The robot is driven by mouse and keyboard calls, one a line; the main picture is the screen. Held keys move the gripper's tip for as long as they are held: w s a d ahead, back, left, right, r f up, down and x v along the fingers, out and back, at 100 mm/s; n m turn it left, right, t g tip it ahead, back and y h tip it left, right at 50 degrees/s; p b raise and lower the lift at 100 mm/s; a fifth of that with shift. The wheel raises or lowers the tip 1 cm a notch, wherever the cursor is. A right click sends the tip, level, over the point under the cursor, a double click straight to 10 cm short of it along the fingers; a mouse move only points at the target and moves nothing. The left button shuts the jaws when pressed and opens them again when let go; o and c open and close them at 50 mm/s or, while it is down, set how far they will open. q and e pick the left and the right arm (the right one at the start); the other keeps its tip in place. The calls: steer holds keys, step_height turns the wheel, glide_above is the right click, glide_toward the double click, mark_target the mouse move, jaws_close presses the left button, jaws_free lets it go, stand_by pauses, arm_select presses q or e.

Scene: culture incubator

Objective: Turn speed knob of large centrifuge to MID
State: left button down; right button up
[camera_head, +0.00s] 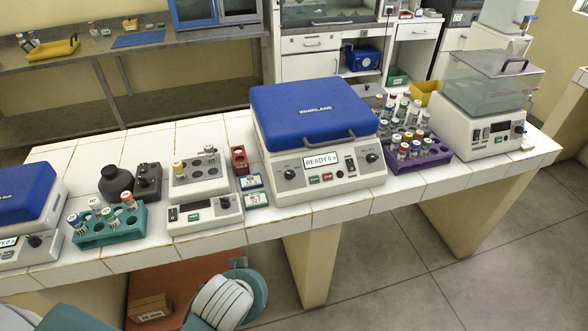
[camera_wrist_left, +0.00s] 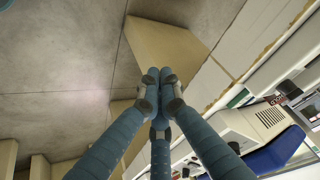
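The large centrifuge (camera_head: 330,185) stands on the white tiled bench in the head view, its blue lid (camera_head: 315,110) closed. Its front panel has a display (camera_head: 322,160) reading READY 0 s. One dark knob (camera_head: 290,174) is left of the display and another dark knob (camera_head: 372,158) is at the right end. Their labels and settings are too small to read. My left gripper (camera_wrist_left: 159,76) shows in the left wrist view with its fingers together and nothing between them, apart from the bench. The head view shows no gripper; my right gripper is not seen.
Left of the centrifuge stand a small device (camera_head: 203,215), a teal tube rack (camera_head: 108,228) and another blue-lidded machine (camera_head: 25,215). A purple tube rack (camera_head: 418,155) and a water bath (camera_head: 480,110) stand to its right. The floor before the bench is open at right.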

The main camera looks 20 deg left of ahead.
arm_select(q)
steer(key=w+r+t+y, duration=0.1)
steer(key=w+r+t, duration=0.1)
steer(key=w+r, duration=0.35)
steer(key=w+r+t+y, duration=0.1)
steer(key=w+r+t, duration=0.2)
steer(key=w, duration=0.6)
steer(key=t, duration=0.4)
glide_toward(294, 176)
steer(key=w+r, duration=0.4)
steer(key=r, duration=0.1)
steer(key=shift+y, duration=0.4)
steer(key=p+x, duration=0.1)
steer(key=x, duration=0.4)
steer(key=p+x, duration=0.2)
steer(key=x, duration=0.2)
steer(key=shift+w+d+f, duration=0.1)
steer(key=shift+w+f, duration=0.15)
steer(key=shift+w, duration=0.15)
steer(key=s+f, duration=0.1)
steer(key=s+f+p, duration=0.1)
steer(key=s, duration=0.1)
steer(key=shift+s+p, duration=0.15)
steer(key=shift+p, duration=0.15)
steer(key=shift+s+f, duration=0.15)
steer(key=shift+s, duration=0.2)
steer(key=shift+w+f, duration=0.1)
